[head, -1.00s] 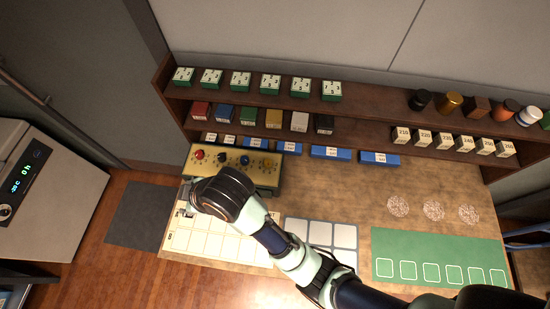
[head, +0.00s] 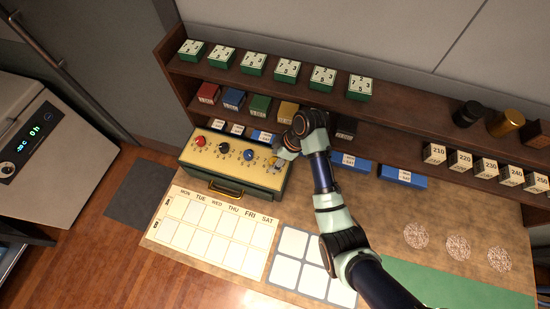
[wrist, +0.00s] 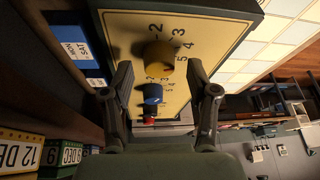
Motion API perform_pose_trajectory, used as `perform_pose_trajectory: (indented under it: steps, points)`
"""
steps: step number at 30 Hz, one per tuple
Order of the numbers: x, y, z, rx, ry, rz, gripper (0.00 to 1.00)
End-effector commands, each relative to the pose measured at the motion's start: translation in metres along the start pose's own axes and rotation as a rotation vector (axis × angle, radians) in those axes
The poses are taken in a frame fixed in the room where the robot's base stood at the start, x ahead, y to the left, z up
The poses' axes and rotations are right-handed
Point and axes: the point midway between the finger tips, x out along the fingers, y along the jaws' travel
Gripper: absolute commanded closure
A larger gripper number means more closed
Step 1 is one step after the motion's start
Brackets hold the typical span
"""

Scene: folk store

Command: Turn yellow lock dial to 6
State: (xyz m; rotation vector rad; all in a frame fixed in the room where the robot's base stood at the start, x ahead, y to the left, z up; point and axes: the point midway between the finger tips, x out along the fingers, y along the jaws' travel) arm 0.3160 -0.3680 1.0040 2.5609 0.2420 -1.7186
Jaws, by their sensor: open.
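The lock box (head: 236,178) has a yellow top plate with a row of red, black, blue and yellow dials. The yellow dial (wrist: 158,57) sits at the right end of the row in the head view, mostly behind my gripper (head: 278,155). In the wrist view it is a round knob with printed numbers around it, 2 to 5 readable. My gripper (wrist: 165,90) is open, its fingers apart on either side of the line of dials. The yellow dial shows beyond the fingertips, and I see no contact. The blue dial (wrist: 152,93) and red dial (wrist: 149,120) show between the fingers.
A shelf (head: 300,90) with green-based number blocks and coloured boxes runs behind the lock box. Blue boxes (head: 350,162) stand close to the right of my gripper. A weekday grid sheet (head: 213,228) lies in front, with a grey-bordered grid (head: 300,253) beside it.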

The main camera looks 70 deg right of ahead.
Motion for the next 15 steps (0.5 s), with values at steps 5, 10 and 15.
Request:
perform_pose_trajectory:
  steps: [5,10,15]
  points:
    - [0.0090,-0.0001,-0.0001,0.000,0.000,0.001,0.41]
    - [0.0087,0.0001,-0.0002,0.000,0.000,0.001,0.41]
    - [0.0085,0.0001,-0.0002,0.000,0.000,0.002,0.70]
